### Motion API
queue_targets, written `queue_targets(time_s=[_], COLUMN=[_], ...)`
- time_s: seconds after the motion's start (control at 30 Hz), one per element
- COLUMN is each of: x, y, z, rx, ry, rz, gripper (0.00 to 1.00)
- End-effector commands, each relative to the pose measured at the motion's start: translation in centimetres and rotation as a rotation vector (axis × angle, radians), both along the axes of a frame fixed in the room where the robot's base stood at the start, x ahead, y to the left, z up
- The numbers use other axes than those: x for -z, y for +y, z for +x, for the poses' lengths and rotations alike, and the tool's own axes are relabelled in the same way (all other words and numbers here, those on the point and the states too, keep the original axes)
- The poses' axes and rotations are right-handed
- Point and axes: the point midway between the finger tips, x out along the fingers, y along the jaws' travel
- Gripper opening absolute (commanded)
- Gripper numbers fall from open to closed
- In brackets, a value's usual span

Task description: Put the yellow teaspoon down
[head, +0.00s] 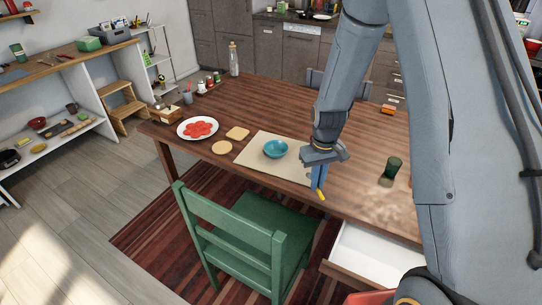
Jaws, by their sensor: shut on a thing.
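My gripper (318,183) points down near the front edge of the wooden table (340,115), just right of the beige placemat. It is shut on the yellow teaspoon (321,195). Only a small yellow end of the teaspoon shows below the blue fingers; the rest is hidden. I cannot tell whether the teaspoon touches the table.
A blue bowl (275,149) stands on the placemat (253,156), left of my gripper. A plate with red food (198,129) lies farther left. A dark green cup (393,167) stands to the right. A white drawer (375,258) is open below the table edge. A green chair (235,235) stands in front.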

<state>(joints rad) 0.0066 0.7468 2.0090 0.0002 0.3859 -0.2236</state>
Motion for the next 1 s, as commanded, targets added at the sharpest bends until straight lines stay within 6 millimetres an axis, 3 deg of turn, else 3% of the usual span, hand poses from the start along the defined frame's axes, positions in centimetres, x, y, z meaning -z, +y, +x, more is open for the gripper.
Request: queue_targets(time_s=[0.2, 0.6, 0.8, 1.0], x=[0.1, -1.4, -2.5, -3.4], y=[0.2, -0.6, -1.1, -1.3], z=[4.5, 11.6, 14.4, 15.8], rx=[-0.462, -1.334, -1.726, -1.963], ry=[-0.004, -0.004, -0.003, -0.003], rz=[-0.001, -0.002, -0.001, -0.001], gripper=[0.0, 0.0, 0.0, 0.0])
